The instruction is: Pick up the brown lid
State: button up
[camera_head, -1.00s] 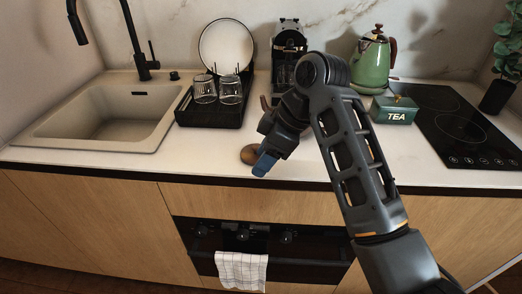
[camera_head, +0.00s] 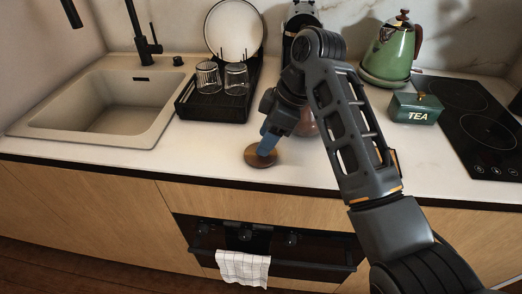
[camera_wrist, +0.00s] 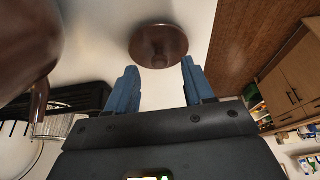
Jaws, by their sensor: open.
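The brown lid (camera_head: 261,157) lies flat on the white counter near its front edge, left of my arm. It is round with a small knob in the middle. In the wrist view the lid (camera_wrist: 159,42) shows just beyond and between my fingertips. My gripper (camera_head: 268,146) points down at the lid from above, and its blue fingers overlap the lid in the head view. In the wrist view my gripper (camera_wrist: 158,80) is open, with nothing between the fingers. Whether a finger touches the lid cannot be told.
A brown rounded pot (camera_wrist: 22,40) stands close beside my gripper, mostly hidden behind my arm in the head view. A black dish rack (camera_head: 214,106) with glasses is behind left. The sink (camera_head: 110,105) is further left. A green tea box (camera_head: 415,108) and kettle (camera_head: 389,50) stand right.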

jog(key=shift+x, duration=1.15)
grip_shut()
